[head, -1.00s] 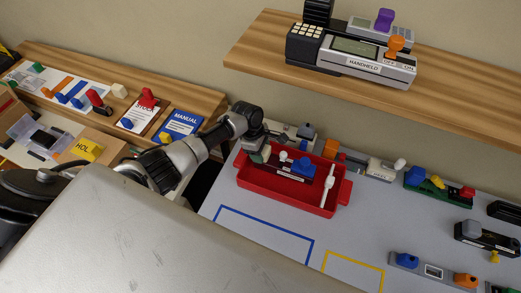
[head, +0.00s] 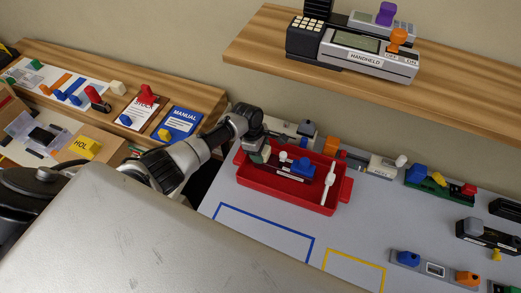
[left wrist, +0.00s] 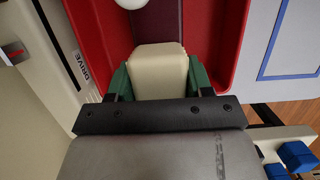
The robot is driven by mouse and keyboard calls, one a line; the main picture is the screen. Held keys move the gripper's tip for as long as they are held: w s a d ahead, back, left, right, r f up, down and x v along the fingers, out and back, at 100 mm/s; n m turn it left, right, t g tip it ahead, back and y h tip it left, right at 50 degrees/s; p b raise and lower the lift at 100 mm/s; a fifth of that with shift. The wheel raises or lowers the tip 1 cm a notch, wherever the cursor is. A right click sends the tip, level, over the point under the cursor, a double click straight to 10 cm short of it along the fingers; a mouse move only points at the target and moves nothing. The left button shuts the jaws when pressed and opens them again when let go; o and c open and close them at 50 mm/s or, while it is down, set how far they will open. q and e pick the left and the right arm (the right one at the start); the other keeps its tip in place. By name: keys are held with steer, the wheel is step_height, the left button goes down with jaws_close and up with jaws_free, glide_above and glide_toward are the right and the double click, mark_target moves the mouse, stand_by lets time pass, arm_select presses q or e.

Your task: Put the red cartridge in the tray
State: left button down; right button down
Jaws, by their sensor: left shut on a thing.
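The red tray (head: 288,194) stands on the grey desk in the head view; its red wall (left wrist: 235,35) shows in the left wrist view. My left gripper (head: 262,155) is at the tray's back left corner. In the left wrist view its green-padded fingers (left wrist: 160,80) are shut on a cream block-shaped grip (left wrist: 158,68). A dark maroon piece (left wrist: 160,22) extends beyond this grip over the tray's inside; it may be the red cartridge, but its full shape is hidden. A dark piece with a label (head: 290,176) and a blue knob (head: 302,168) lies in the tray. My right gripper is out of view.
A device marked DRIVE (left wrist: 50,50) stands beside the tray. Several knobbed items, such as a green one (head: 430,184), line the desk's back. The blue outlined area (head: 265,235) is empty.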

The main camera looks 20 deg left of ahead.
arm_select(q)
steer(key=shift+f, duration=0.5)
steer(key=shift+c, duration=1.9)
jaws_free()
steer(key=v, duration=1)
steer(key=shift+r, duration=0.35)
steer(key=shift+a, duration=0.1)
